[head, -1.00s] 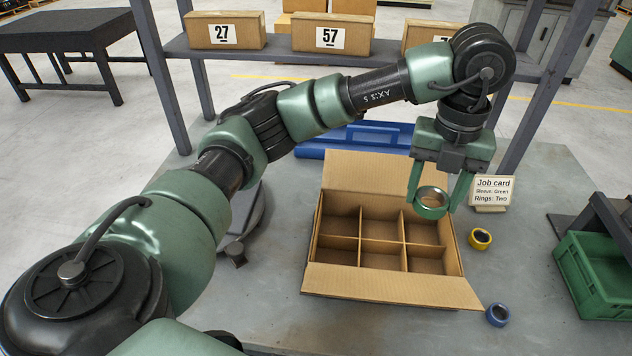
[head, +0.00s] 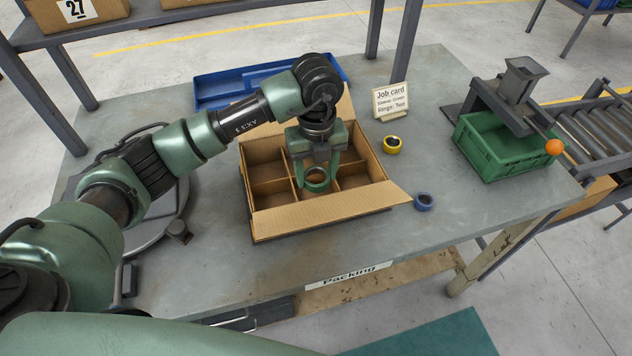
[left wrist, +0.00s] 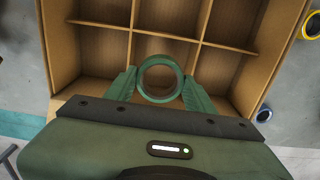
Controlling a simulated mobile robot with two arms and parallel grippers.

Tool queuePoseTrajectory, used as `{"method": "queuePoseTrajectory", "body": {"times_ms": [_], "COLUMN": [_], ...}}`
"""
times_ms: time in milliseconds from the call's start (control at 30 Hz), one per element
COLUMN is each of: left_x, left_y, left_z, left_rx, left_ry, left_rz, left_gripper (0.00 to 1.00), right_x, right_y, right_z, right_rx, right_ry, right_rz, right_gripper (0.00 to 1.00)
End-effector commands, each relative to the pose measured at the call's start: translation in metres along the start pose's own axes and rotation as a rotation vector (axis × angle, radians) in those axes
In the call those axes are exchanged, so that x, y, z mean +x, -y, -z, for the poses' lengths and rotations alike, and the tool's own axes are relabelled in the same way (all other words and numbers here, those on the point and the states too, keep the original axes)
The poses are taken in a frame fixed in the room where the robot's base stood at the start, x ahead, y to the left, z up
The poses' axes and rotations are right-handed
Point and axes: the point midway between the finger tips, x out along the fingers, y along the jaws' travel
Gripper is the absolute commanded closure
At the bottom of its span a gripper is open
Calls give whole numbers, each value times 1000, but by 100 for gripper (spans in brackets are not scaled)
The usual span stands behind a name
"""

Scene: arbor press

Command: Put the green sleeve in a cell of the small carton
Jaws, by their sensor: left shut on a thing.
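The green sleeve (head: 317,188) is a short open ring, held upright with its hole facing up. My left gripper (head: 318,177) points down and is shut on it, one finger on each side; the left wrist view shows the sleeve (left wrist: 160,58) between both fingers (left wrist: 160,84). The small carton (head: 318,213) is open, with dividers making several cells in two rows. The sleeve is over the front middle cell, as the left wrist view of the carton (left wrist: 228,48) also shows. I cannot tell whether its lower edge is below the divider tops. My right gripper is out of view.
A yellow ring (head: 392,145) and a blue ring (head: 423,202) lie right of the carton. The job card (head: 390,101) stands behind them. A blue tray (head: 215,92) is behind the carton. A green crate (head: 495,150) and a press (head: 515,95) are at right. The front bench is clear.

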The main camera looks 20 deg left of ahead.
Motion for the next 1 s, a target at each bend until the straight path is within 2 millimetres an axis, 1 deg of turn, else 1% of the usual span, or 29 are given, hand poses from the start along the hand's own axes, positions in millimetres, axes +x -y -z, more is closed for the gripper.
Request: {"method": "queuePoseTrajectory", "body": {"times_ms": [133, 300, 400, 500, 667, 1000], "left_x": [11, 37, 47, 50, 50, 60], "left_y": [0, 0, 0, 0, 0, 0], "left_z": [0, 0, 0, 0, 0, 0], "left_rx": [-1, -1, -1, 0, 0, 0], "left_ry": [0, -3, 0, 1, 1, 1], "left_rz": [0, -1, 1, 1, 1, 1], "left_gripper": [100, 100, 100, 100, 100, 100], "right_x": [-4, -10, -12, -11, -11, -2], "right_y": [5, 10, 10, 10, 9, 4], "right_z": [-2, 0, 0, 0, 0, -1], "right_rx": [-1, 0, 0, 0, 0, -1], "right_ry": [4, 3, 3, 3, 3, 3], "right_rz": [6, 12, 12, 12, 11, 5], "right_gripper": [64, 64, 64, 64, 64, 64]}}
